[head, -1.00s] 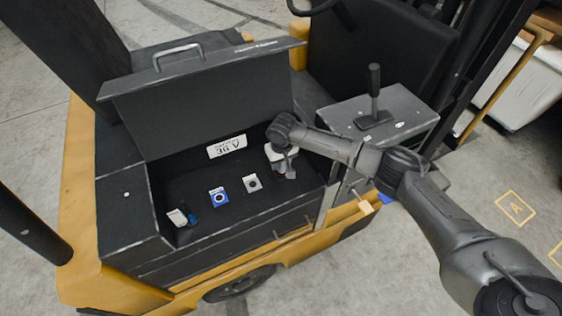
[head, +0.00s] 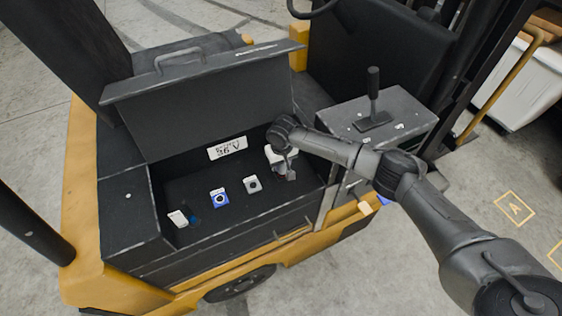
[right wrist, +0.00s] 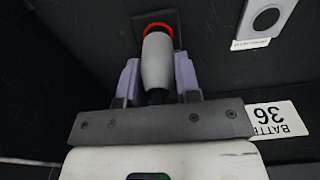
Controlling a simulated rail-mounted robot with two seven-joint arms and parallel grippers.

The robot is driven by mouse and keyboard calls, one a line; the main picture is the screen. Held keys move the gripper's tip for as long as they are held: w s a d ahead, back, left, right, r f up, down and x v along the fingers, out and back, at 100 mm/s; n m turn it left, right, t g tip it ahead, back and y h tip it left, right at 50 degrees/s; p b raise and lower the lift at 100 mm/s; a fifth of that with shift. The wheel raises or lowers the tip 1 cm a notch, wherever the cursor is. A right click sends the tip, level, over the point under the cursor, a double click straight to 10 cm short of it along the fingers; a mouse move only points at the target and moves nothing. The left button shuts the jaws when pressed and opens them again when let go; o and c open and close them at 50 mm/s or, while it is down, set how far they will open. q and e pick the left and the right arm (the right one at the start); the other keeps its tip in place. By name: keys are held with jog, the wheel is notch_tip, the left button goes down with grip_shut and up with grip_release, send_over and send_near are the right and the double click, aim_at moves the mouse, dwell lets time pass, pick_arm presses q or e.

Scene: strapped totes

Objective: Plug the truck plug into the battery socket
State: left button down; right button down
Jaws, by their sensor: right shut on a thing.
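My right gripper (head: 285,163) is inside the open battery compartment (head: 125,244), near its right end. In the right wrist view my right gripper (right wrist: 157,88) is shut on the truck plug (right wrist: 157,62), a pale grey rounded cylinder between two purple-grey fingers. The plug's far end meets a red-orange ring (right wrist: 156,27) on a dark square plate (right wrist: 172,18), which looks like the battery socket. The plug appears lined up with the ring, but I cannot tell how deep it sits. In the head view my wrist hides most of this. My left gripper is not in view.
A blue-faced plate (head: 219,197) and a grey round-holed plate (head: 251,184) sit left of my gripper. The raised lid (head: 200,105) stands behind; a lever box (head: 400,112) is at the right.

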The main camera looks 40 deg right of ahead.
dwell(0.7)
jog(key=shift+p, duration=0.55)
dwell(0.8)
jog(key=shift+p, duration=0.5)
jog(key=shift+f, duration=0.6)
dwell(0.4)
